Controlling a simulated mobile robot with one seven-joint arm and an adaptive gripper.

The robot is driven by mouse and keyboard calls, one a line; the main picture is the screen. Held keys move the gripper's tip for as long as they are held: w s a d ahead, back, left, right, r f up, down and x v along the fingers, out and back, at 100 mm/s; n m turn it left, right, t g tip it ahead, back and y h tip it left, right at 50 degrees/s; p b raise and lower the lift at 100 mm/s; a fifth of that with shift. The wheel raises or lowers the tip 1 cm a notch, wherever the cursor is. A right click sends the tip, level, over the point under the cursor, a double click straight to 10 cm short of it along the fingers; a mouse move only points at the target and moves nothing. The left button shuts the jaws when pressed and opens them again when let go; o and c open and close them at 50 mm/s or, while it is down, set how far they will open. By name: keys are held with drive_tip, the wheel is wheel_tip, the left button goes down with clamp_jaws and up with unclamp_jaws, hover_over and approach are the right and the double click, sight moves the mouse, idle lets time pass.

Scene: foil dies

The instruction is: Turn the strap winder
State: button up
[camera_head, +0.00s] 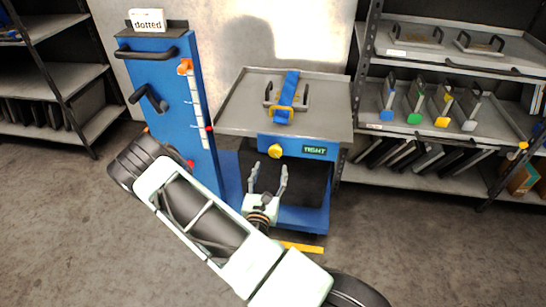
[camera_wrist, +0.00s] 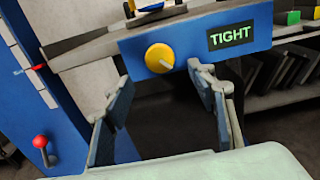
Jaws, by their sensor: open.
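The strap winder is a round yellow knob (camera_head: 275,151) on the blue front panel of a cart, and it also shows in the wrist view (camera_wrist: 159,58) with a pale pointer towards lower right. Beside it a display (camera_head: 314,151) reads TIGHT in green. A blue strap (camera_head: 291,84) with a yellow buckle runs over the grey cart top (camera_head: 240,113). My gripper (camera_head: 268,171) is open and empty, below and in front of the knob, not touching it. In the wrist view the knob lies beyond and between the two fingers (camera_wrist: 165,95).
A tall blue panel (camera_head: 165,90) with a black handle, a crank and a scale stands left of the cart, under a sign reading dotted (camera_head: 147,20). Shelves (camera_head: 440,130) with handled plates stand at the right, another rack (camera_head: 55,85) at the left.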

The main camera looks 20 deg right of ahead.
sight(275, 154)
drive_tip(key=b+x, duration=0.1)
drive_tip(key=x, duration=0.7)
drive_tip(key=shift+c, duration=0.2)
drive_tip(key=c, duration=1.1)
